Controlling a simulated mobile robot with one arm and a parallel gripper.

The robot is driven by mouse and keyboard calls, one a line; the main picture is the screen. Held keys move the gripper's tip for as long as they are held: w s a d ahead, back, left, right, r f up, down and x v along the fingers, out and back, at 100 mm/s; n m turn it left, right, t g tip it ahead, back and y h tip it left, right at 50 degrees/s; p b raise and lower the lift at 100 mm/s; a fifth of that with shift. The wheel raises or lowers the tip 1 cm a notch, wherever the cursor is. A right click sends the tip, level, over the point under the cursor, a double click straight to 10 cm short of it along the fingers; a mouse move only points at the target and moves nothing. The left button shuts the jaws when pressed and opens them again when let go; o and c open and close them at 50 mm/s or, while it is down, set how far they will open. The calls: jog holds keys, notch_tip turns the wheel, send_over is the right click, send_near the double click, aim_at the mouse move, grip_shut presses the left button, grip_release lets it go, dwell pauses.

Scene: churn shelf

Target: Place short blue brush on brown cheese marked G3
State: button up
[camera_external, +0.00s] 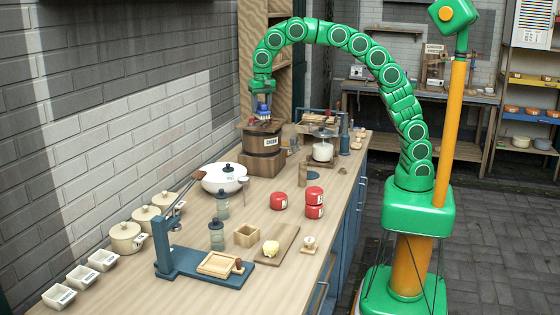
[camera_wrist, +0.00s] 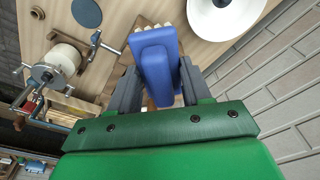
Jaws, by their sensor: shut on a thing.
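My gripper (camera_external: 263,105) hangs pointing down above the brown wooden churn at the back of the counter. In the wrist view my gripper (camera_wrist: 158,82) is shut on a blue brush (camera_wrist: 152,48) with pale bristle tufts at its far end. The brush (camera_external: 264,114) shows small and blue at the churn's top in the external view; I cannot tell whether it touches the churn. Red cheeses with pale labels, one single (camera_external: 278,201) and two stacked (camera_external: 315,203), sit mid-counter. Their marks are too small to read. I cannot pick out a brown cheese marked G3.
The labelled churn (camera_external: 262,143) stands by the brick wall. A white lidded pot (camera_external: 222,179) stands in front. A blue press frame (camera_external: 205,267), board (camera_external: 275,250) and several crocks fill the front.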

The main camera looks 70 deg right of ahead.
aim_at(260, 103)
notch_tip(260, 103, up, 4)
jog(key=shift+w+r, duration=0.1)
jog(key=w+d+m, duration=0.3)
jog(key=d+m, duration=0.2)
jog(key=d, duration=3)
jog(key=shift+n, duration=0.3)
notch_tip(260, 103, down, 28)
jog(key=shift+r, duration=0.1)
jog(key=shift+s, duration=0.1)
jog(key=o, duration=1.2)
